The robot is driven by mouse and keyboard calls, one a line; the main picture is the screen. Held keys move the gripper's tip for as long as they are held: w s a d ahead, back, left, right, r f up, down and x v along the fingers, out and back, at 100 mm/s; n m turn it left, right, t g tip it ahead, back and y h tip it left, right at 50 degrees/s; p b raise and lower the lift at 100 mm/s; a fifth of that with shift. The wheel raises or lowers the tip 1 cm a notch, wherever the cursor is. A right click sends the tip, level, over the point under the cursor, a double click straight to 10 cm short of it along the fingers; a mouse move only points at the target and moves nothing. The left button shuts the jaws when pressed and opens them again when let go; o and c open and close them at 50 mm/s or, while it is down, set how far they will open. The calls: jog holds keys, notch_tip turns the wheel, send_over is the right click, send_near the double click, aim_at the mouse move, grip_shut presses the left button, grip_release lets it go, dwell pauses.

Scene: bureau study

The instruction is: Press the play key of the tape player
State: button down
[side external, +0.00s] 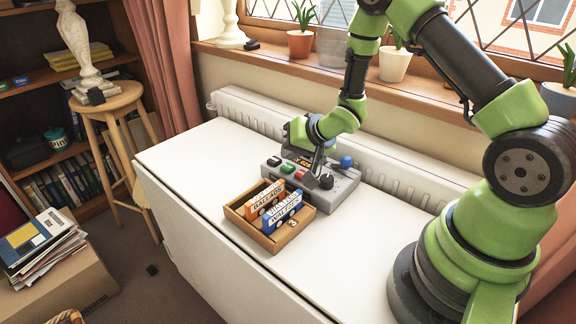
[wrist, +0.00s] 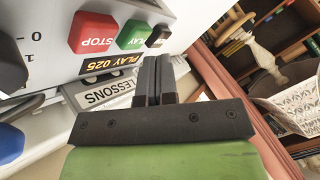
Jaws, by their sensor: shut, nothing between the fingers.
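The tape player (side external: 345,190) is a grey box on the white table. Its green PLAY key (wrist: 135,36) sits beside the red STOP key (wrist: 93,32) in the wrist view; the green key (side external: 288,168) also shows in the side view. A small display (wrist: 85,66) on the player reads PLAY 025. A cassette (wrist: 104,93) marked LESSONS lies in the player behind my fingers. My gripper (wrist: 155,62) is shut and empty, its fingertips close to the PLAY key in the picture; I cannot tell their height above the player. The gripper (side external: 317,172) is over the player in the side view.
A wooden tray (side external: 240,221) with an orange cassette box (side external: 266,199) and a blue one (side external: 284,211) stands in front of the player. A blue knob (side external: 346,162) and a black knob (side external: 326,182) stick up nearby. A radiator (side external: 265,113) runs behind the table.

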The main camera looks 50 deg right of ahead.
jog(key=shift+r, duration=2.55)
jog(key=shift+r, duration=0.25)
notch_tip(320, 180, up, 7)
jog(key=h, duration=0.2)
send_over(290, 165)
jog(key=s, duration=0.2)
jog(key=s+a+r+n+g, duration=0.1)
jog(key=s+a+r, duration=0.1)
jog(key=s+r, duration=0.5)
jog(key=s+a+r+n+y, duration=0.1)
jog(key=s+a+r, duration=0.1)
jog(key=s, duration=0.5)
jog(key=s+a+r+n+g+y, duration=0.1)
jog(key=s+a+r+y, duration=0.1)
jog(key=s+a, duration=0.3)
jog(key=shift+s+a+r+n, duration=0.2)
jog(key=shift+s+r+n, duration=0.2)
jog(key=shift+s, duration=0.65)
